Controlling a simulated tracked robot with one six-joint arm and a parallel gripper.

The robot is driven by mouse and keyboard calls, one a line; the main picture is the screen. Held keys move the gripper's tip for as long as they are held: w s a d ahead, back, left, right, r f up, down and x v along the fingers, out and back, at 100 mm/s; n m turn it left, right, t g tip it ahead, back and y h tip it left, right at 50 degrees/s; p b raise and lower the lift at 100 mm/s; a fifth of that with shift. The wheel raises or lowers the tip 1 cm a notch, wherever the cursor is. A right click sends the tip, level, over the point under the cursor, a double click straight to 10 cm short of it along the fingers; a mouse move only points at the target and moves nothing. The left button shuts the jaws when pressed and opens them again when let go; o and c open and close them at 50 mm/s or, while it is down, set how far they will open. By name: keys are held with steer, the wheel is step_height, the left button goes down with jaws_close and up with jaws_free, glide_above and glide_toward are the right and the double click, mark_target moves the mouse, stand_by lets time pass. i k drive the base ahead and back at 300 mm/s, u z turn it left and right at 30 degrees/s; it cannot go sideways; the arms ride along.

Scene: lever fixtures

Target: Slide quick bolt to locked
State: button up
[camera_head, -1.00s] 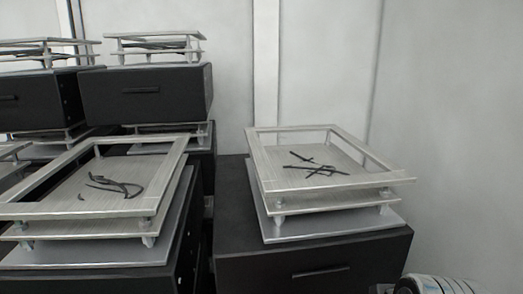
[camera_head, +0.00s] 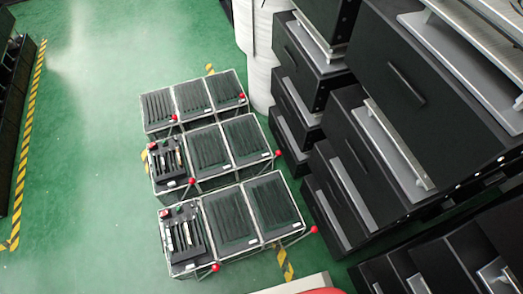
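No part that I can tell as a quick bolt shows clearly. On the green floor stand three rows of low black boxes with light metal frames: a far row (camera_head: 194,97), a middle row (camera_head: 219,141) and a near row (camera_head: 240,212). Thin rods with red balls stick out at their corners, such as the one at the near right (camera_head: 314,229) and the one at the near left (camera_head: 215,268). The left boxes of the middle and near rows carry small red and green parts and pale strips, too small to make out. My gripper is not in view.
Stacked black drawer cabinets (camera_head: 395,95) with silver handles and trays fill the right side. A white column (camera_head: 262,50) stands at the back. A dark cabinet (camera_head: 12,95) lines the left edge beside yellow-black floor tape (camera_head: 27,140). Green floor between is clear.

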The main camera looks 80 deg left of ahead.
mark_target(190, 257)
steer(key=u, duration=4.25)
